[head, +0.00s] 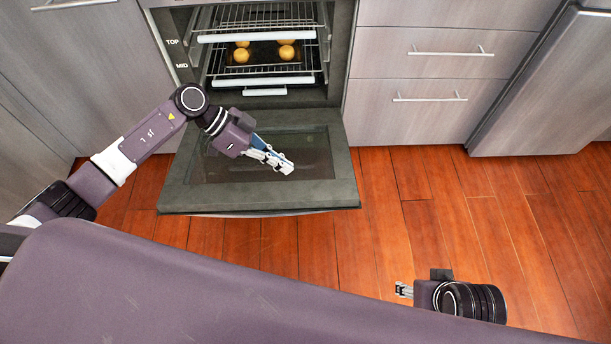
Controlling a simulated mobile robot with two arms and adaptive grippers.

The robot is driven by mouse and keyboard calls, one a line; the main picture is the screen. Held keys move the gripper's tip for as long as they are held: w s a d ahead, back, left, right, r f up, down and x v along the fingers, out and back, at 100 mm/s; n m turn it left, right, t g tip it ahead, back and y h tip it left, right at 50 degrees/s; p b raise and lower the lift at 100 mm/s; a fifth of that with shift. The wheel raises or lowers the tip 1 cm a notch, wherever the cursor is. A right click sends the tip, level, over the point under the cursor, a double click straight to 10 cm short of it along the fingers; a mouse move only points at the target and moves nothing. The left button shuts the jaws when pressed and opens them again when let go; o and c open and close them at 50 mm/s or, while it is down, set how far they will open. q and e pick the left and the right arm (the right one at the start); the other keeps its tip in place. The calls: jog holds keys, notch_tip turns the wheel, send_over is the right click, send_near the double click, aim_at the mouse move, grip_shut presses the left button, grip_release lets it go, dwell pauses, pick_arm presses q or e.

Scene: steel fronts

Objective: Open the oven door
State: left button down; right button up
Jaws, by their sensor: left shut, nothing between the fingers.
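The oven door (325,196) is folded down, lying about flat in front of the oven, with its dark glass panel facing up. The oven cavity (210,60) behind it is open to view. My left gripper (285,167) is shut and empty, above the right part of the door's inner face. I cannot tell whether it touches the door. My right gripper (402,290) is low in the picture, over the floor, to the right of and apart from the door. Its fingers are small here and their opening is unclear.
Inside the oven are wire racks (265,15) and a dark tray (262,57) with several round golden buns. Drawers (430,65) with bar handles stand to the right, and cabinet fronts (85,70) to the left. The wooden floor (450,215) right of the door is clear.

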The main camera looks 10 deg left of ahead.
aim_at(322, 200)
pick_arm(q)
jog(key=b+x, duration=0.3)
jog(key=x, duration=0.7)
jog(key=shift+d+f, duration=0.15)
jog(key=shift+f, duration=0.1)
jog(key=f, duration=0.1)
jog(key=s+f+b, duration=0.1)
jog(key=f, duration=0.1)
jog(key=shift+f, duration=0.2)
pick_arm(e)
jog(key=w+a+r+t, duration=0.2)
jog(key=w+r+t, duration=0.1)
jog(key=w, duration=0.3)
jog(key=shift+w+r+t+y, duration=0.2)
jog(key=shift+r+t+y, duration=0.15)
jog(key=shift+r, duration=0.2)
